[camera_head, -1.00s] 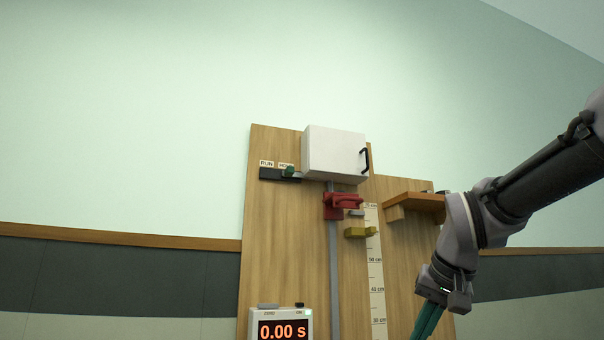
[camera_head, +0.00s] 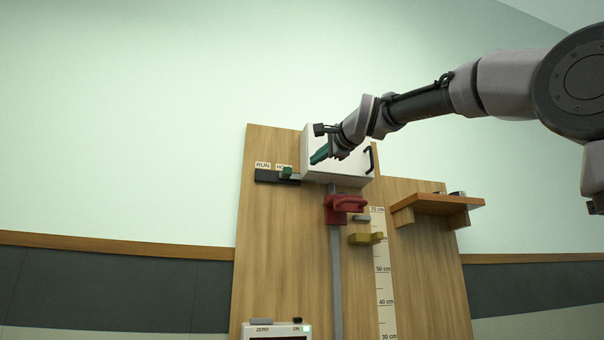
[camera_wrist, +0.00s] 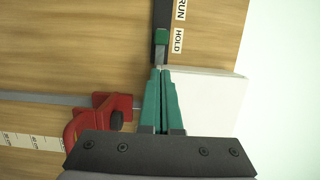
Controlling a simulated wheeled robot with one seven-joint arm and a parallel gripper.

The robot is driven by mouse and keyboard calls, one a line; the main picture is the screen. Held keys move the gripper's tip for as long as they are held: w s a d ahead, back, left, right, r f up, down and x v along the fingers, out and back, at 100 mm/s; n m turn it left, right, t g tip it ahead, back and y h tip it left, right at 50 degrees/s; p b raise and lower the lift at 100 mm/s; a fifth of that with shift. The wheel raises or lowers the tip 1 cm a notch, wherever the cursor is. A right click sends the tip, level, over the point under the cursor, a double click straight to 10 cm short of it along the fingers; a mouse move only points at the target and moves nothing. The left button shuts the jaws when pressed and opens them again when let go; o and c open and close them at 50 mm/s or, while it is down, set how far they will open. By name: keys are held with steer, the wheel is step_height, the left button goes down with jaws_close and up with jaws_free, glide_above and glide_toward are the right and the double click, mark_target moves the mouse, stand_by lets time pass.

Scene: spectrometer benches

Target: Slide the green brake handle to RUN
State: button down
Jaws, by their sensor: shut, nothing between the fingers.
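The green brake handle (camera_head: 286,173) sits at the HOLD end of a dark horizontal track (camera_head: 266,176) on the wooden board, under the HOLD label. The RUN label (camera_head: 263,165) is at the track's left end. In the wrist view the green handle (camera_wrist: 161,37) lies beside the HOLD label (camera_wrist: 178,41), straight beyond my fingertips. My gripper (camera_head: 318,157) is shut and empty, with green fingers pointing down-left, in front of the white box and to the right of the handle. In the wrist view my gripper (camera_wrist: 160,70) has its fingertips close together, apart from the handle.
The white box (camera_head: 310,170) with a black pull stands just right of the track. Below it are a red clamp (camera_head: 335,212), a yellow block (camera_head: 364,239) and a scale (camera_head: 383,285). A wooden shelf (camera_head: 435,205) is to the right. The wall left of the board is clear.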

steer(key=shift+w+f, duration=0.1)
glide_toward(299, 175)
steer(key=w+a, duration=0.4)
steer(key=a, duration=0.1)
steer(key=shift+s+d+f, duration=0.1)
steer(key=shift+d+f, duration=0.05)
steer(key=shift+f, duration=0.2)
